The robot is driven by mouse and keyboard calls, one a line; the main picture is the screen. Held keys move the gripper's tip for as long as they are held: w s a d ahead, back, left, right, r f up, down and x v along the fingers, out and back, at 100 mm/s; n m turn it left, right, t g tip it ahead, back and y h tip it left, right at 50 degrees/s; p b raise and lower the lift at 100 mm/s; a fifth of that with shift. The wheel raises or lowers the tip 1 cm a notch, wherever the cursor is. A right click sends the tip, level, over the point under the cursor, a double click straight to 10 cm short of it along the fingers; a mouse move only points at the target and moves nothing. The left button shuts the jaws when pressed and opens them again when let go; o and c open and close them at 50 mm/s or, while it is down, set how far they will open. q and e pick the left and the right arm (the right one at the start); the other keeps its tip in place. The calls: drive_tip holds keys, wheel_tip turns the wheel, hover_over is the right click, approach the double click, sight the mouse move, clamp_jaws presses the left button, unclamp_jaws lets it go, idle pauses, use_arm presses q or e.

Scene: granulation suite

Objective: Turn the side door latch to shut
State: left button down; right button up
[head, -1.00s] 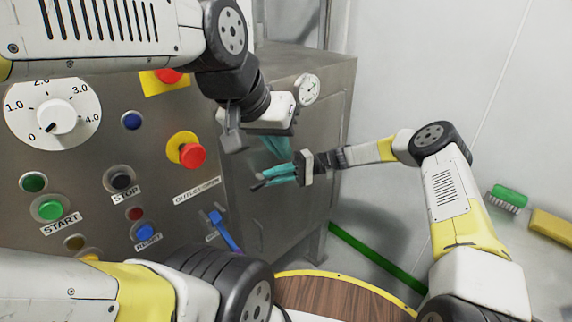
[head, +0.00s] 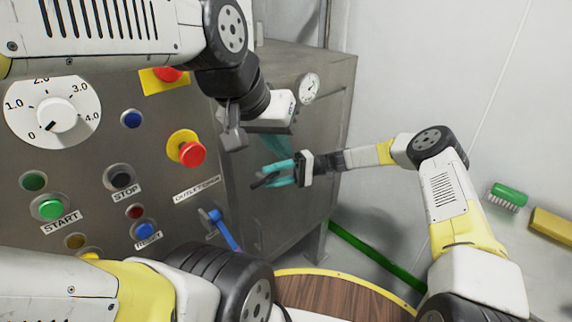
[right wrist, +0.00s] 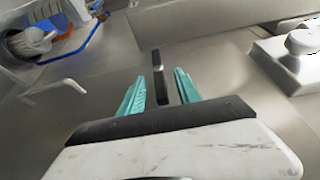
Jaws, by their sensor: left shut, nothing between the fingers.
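The side door latch is a dark bar (head: 264,181) on the steel side face of the cabinet (head: 262,219). In the right wrist view the latch (right wrist: 160,78) stands between the two teal fingers, with a gap on each side. My right gripper (head: 278,174) is open around the latch, coming in from the right; it also shows in the right wrist view (right wrist: 160,88). My left gripper (head: 277,145) is shut and empty, just above the right one, its teal fingers partly hidden by its own hand. The latch's pivot is hard to make out.
The front panel carries a dial (head: 57,118), a red emergency button (head: 191,154), a green start button (head: 50,207) and a blue lever (head: 226,232) near the cabinet corner. A gauge (head: 310,89) sits higher up. A green brush (head: 508,196) lies at the right.

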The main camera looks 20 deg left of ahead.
drive_tip(key=v, duration=0.8)
